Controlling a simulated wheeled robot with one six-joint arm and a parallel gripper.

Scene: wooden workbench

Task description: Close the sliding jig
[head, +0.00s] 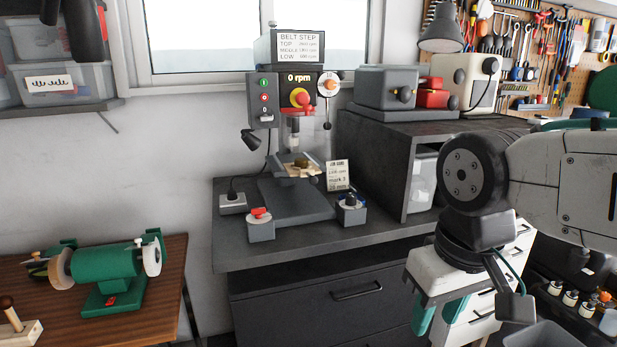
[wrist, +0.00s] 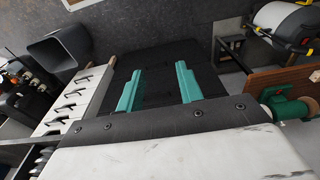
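The drill press (head: 295,95) stands on the dark bench, its display reading 0 rpm. On its table under the chuck sits a small grey fixture (head: 283,159), which looks like the sliding jig, with a tan piece (head: 300,170) on it. It is too small to tell how far the jig is open. My gripper (head: 437,322) points down at the lower right, in front of the bench and well away from the jig. In the wrist view its two teal fingers (wrist: 159,68) are wide apart with nothing between them. The jig does not show in the wrist view.
A red-topped box (head: 260,228) and a blue-knobbed box (head: 350,212) flank the press base. A job card (head: 338,175) stands behind. A dark cabinet (head: 379,160) rises to the right. A green bench grinder (head: 107,264) sits on the wooden table at left.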

